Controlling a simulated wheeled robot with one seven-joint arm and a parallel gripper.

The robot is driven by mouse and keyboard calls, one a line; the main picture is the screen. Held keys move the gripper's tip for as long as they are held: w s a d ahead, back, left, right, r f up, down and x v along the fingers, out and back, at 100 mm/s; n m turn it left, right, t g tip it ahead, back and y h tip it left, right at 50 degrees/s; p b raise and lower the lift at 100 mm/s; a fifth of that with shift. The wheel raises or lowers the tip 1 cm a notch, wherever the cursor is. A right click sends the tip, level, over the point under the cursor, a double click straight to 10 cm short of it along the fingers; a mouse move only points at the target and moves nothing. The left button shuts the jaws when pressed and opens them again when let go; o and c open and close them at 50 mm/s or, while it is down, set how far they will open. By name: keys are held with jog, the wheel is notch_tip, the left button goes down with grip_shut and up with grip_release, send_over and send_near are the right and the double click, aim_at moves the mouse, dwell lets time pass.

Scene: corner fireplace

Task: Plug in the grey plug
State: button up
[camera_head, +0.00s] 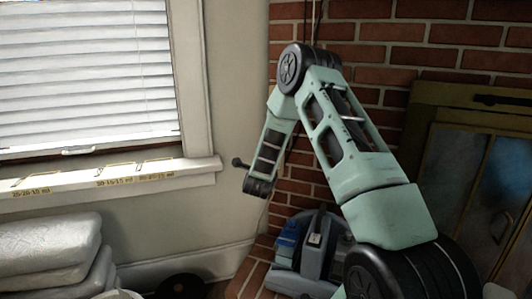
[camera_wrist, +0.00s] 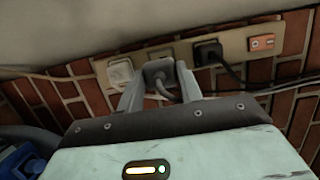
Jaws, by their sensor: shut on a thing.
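My gripper (camera_wrist: 160,80) is shut on the grey plug (camera_wrist: 158,70) in the wrist view, with a finger on each side of it. The grey plug's cord curves down between the fingers. The plug lies in front of or against a beige power strip (camera_wrist: 236,50) on the brick wall. I cannot tell whether its prongs are in a socket. A black plug (camera_wrist: 208,53) sits on the strip to its right, and a white plug or socket (camera_wrist: 120,72) is to its left. In the head view my gripper and the plug cannot be made out.
An orange-red switch (camera_wrist: 262,42) is at the strip's right end. Cords run along the brick wall. A window sill (camera_head: 110,184) and stacked bags (camera_head: 50,250) are left, a fireplace door (camera_head: 470,170) right.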

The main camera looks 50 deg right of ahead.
jog(key=shift+d, duration=0.15)
jog(key=shift+w+d, duration=0.35)
jog(key=shift+d, duration=0.5)
jog(key=shift+w+d, duration=0.4)
jog(key=shift+d, duration=0.45)
jog(key=shift+w+d, duration=0.35)
jog(key=shift+d, duration=0.5)
jog(key=shift+b, duration=0.6)
dwell(0.7)
jog(key=shift+w+d, duration=0.1)
jog(key=shift+d, duration=0.3)
dwell(0.4)
jog(key=o, duration=1)
jog(key=p+v, duration=0.1)
jog(key=v, duration=1.6)
jog(key=shift+a+f, duration=0.1)
